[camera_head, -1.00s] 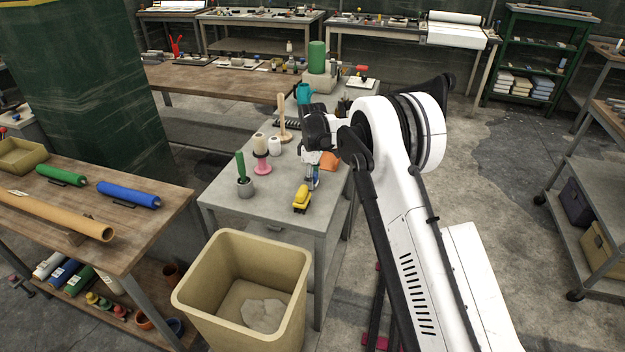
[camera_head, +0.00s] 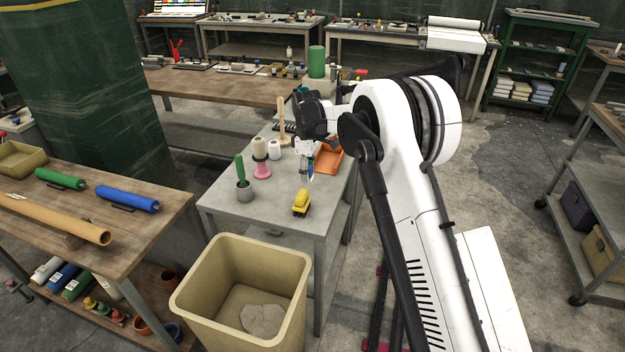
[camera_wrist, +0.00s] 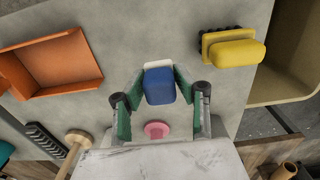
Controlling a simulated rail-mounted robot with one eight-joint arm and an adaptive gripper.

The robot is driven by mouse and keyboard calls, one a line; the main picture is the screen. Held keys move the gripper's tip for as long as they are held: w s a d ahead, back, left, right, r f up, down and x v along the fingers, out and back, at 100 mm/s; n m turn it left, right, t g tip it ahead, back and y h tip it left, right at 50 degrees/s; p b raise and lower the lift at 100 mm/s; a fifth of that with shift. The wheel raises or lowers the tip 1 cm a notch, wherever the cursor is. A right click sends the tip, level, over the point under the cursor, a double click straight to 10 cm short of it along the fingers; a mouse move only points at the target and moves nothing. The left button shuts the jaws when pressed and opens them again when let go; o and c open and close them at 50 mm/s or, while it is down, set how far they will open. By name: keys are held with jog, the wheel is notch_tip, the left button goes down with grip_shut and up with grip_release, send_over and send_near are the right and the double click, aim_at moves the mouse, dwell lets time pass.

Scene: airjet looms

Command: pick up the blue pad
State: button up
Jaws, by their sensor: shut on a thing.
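The blue pad (camera_wrist: 160,86) is a small blue block with a white edge. It sits between the green-lined fingers of my gripper (camera_wrist: 162,82) in the wrist view. The fingers press on it from both sides, so my gripper is shut on it. In the head view my gripper (camera_head: 306,168) points down over the grey table, and only a sliver of the blue pad (camera_head: 310,178) shows. It appears to be held a little above the tabletop.
A yellow-topped brush (camera_head: 301,203) stands near the table's front. A pink spool (camera_head: 262,170), a green-handled tool in a pot (camera_head: 241,172) and cones are to the left. A beige bin (camera_head: 240,300) stands in front.

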jog(key=s+a+r, duration=0.5)
jog(key=s+a, duration=0.1)
jog(key=s, duration=0.1)
jog(key=shift+a+r+b, duration=0.25)
jog(key=shift+r+b, duration=0.05)
jog(key=shift+b, duration=0.15)
